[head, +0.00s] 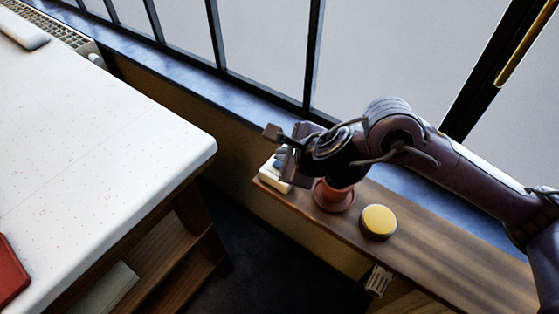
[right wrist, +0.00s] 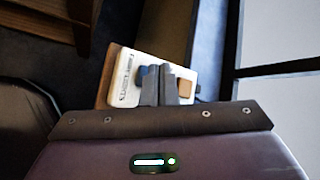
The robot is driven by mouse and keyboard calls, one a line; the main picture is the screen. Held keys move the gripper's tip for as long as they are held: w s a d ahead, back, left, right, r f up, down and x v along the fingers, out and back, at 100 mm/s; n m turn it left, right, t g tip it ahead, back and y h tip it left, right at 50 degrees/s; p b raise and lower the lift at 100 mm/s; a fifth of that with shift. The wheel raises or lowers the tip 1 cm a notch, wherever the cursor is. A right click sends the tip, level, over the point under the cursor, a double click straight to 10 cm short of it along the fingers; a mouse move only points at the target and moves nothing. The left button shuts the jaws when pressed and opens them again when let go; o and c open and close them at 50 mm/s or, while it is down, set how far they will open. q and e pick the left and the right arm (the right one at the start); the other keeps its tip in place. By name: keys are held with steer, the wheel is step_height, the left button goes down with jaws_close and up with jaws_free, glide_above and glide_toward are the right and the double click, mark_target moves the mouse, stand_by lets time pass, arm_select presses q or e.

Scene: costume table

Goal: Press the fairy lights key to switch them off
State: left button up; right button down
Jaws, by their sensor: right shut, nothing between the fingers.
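The fairy lights switch is a cream block labelled "FAIRY LIGHTS" (right wrist: 123,82) in the right wrist view. It shows a blue part and a tan part on its top. In the head view the switch (head: 270,177) sits at the left end of the wooden shelf, partly hidden by my right gripper (head: 280,155). In the right wrist view my right gripper (right wrist: 160,85) is shut and empty, its fingers over the middle of the block, between the blue and tan parts. I cannot tell whether the fingertips touch it. My left gripper is not in view.
A terracotta pot on a saucer (head: 333,196) and a round yellow-topped object (head: 378,221) stand on the wooden shelf (head: 440,262) beneath my right arm. A white-topped table (head: 110,130) is at left. Window bars run behind the shelf. Dark floor lies between.

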steer(key=shift+r, duration=0.1)
step_height(320, 180, up, 6)
steer(key=p, duration=0.4)
stand_by(0.4)
